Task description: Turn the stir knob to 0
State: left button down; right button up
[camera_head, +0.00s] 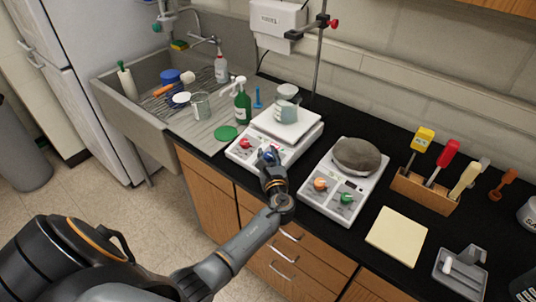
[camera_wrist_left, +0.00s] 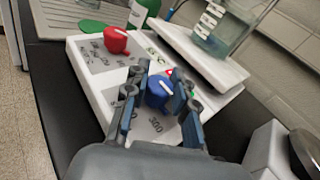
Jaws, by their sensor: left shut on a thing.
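The white hot plate stirrer (camera_head: 240,154) stands on the black counter, left of a second one. It has a red knob (camera_wrist_left: 116,41) at the left of its front panel and a blue knob (camera_wrist_left: 158,95) at the right. My left gripper (camera_head: 268,158) reaches the panel. In the left wrist view its fingers (camera_wrist_left: 159,98) close around the blue knob, one on each side. The blue knob has a white pointer line on top. Numbers are printed on the panel, including a 300 near the blue knob. My right gripper is not in view.
A beaker (camera_head: 286,109) with bluish liquid stands on the stirrer's top plate. A second stirrer (camera_head: 333,212) with orange and green knobs bears a grey rounded thing (camera_head: 356,156). A green spray bottle (camera_head: 242,104) is behind left; a beige pad (camera_head: 397,235) lies right.

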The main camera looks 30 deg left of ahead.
aim_at(271, 157)
pick_arm(q)
jog(key=n+g+y+b, duration=0.2)
jog(key=n+g, duration=0.1)
jog(key=g, duration=0.1)
jog(key=shift+f+n, duration=0.1)
jog(key=shift+n, duration=0.2)
jog(key=shift+n+g+y+b, duration=0.65)
jog(key=shift+n+g, duration=0.35)
jog(key=shift+g, duration=0.2)
jog(key=c, duration=1.1)
grip_release()
jog(key=shift+o, duration=0.2)
jog(key=v, duration=0.7)
jog(key=shift+d, duration=0.25)
